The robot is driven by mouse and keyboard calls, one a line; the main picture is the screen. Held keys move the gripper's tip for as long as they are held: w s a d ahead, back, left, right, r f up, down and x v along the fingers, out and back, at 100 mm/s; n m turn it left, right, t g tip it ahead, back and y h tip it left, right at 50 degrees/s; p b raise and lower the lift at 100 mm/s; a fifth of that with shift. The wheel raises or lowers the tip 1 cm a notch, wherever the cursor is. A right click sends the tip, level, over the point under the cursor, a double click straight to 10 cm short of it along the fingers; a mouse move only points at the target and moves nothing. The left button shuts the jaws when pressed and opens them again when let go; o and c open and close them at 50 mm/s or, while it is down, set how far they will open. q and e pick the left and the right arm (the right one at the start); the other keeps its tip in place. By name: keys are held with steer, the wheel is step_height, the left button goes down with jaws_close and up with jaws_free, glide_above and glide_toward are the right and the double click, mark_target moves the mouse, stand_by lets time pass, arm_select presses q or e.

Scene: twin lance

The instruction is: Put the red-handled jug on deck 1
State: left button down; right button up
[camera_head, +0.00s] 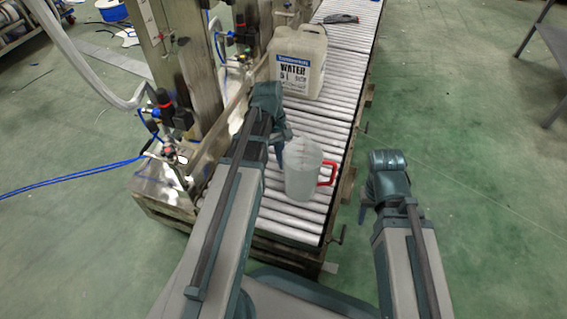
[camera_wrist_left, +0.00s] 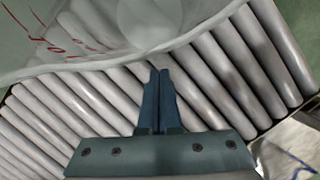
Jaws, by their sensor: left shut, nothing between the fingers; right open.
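The jug (camera_head: 300,178) is translucent white with a red handle on its right side. It stands upright on the near end of the roller conveyor (camera_head: 279,228). My left gripper (camera_head: 281,153) is shut and empty, close to the jug's left side; I cannot tell if they touch. In the left wrist view its closed fingers (camera_wrist_left: 159,100) point at the rollers, and the jug's clear wall (camera_wrist_left: 85,40) with red markings fills the top. My right gripper (camera_head: 363,212) is open and empty, to the right of the conveyor. I see no label reading deck 1.
A large water canister (camera_head: 298,62) stands farther up the conveyor. A dark object (camera_head: 341,19) lies beyond it. Posts and machinery with hoses (camera_head: 172,110) line the conveyor's left side. Green floor (camera_head: 460,130) on the right is open, with a table (camera_head: 548,45) at the far right.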

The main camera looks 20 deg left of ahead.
arm_select(q)
steer(key=shift+w+a, duration=0.65)
steer(key=shift+a, duration=0.05)
steer(key=shift+a+r+p, duration=0.3)
steer(key=shift+r+p, duration=0.35)
steer(key=shift+p, duration=0.05)
steer(key=p+v, duration=0.8)
steer(key=shift+r, duration=0.35)
arm_select(e)
step_height(320, 180, up, 10)
steer(key=shift+a+f, duration=0.2)
steer(key=shift+a, duration=0.1)
